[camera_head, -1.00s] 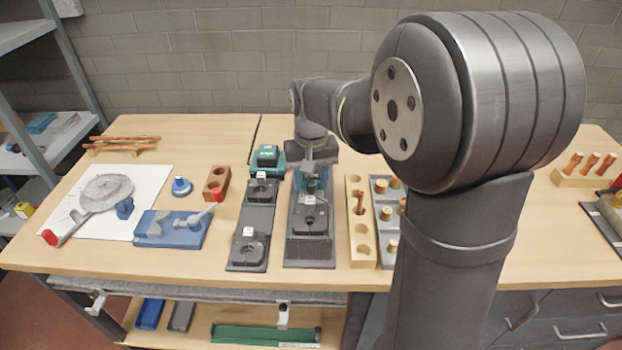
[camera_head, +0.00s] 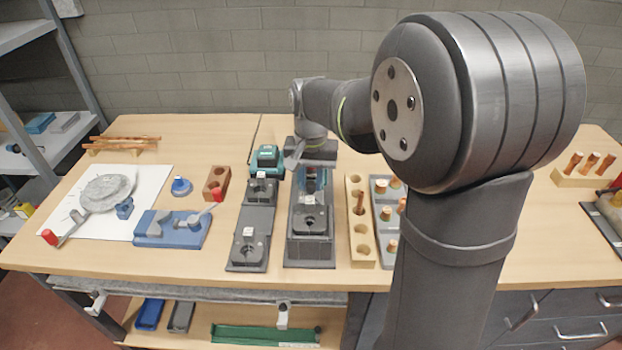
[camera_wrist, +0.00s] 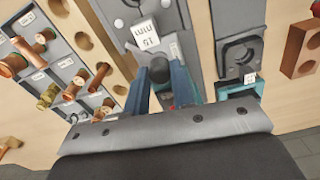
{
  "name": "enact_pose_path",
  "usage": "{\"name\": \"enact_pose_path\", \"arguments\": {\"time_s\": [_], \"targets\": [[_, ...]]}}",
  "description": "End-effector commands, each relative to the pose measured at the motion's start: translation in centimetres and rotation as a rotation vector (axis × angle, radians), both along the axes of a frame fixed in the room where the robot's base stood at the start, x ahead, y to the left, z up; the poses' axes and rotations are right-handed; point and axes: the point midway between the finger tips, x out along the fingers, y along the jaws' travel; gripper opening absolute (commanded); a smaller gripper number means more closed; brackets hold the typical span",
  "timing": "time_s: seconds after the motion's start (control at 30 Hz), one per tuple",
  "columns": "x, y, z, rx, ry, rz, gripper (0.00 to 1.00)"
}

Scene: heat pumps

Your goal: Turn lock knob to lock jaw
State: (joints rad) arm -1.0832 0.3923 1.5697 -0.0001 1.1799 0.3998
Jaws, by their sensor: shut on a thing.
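The right-hand grey fixture (camera_head: 310,248) stands on the bench, with a square dark block and a round recess at its front. My gripper (camera_head: 311,182) is over its far part, pointing down. In the wrist view, the two blue fingers of my gripper (camera_wrist: 161,78) stand on either side of a small dark lock knob (camera_wrist: 160,70), shut on it. A white "15 mm" label (camera_wrist: 146,36) lies on the fixture just beyond the fingers. The knob is hidden behind my gripper in the head view, and its turn angle cannot be told.
A similar grey fixture (camera_head: 249,238) with labels stands close on the left, with a teal tool (camera_head: 267,158) behind it. On the right are a wooden holder (camera_head: 361,245) and a grey tray (camera_head: 382,225) with copper fittings. A blue bender (camera_head: 172,230) is farther left.

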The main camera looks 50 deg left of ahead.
Motion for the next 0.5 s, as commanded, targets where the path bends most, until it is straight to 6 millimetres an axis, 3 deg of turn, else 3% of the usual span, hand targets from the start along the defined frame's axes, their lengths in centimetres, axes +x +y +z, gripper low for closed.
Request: {"name": "enact_pose_path", "arguments": {"time_s": [0.23,0.27,0.33,0.37,0.5], "targets": [[0.02,0.01,0.03,0.001,0.000,-0.002,0.00],[0.02,0.01,0.03,0.001,0.000,-0.002,0.27],[0.01,0.01,0.03,0.001,0.000,-0.002,0.40],[0.01,0.01,0.03,0.001,0.000,-0.001,0.45],[0.01,0.01,0.02,0.001,-0.001,-0.001,0.45]]}}
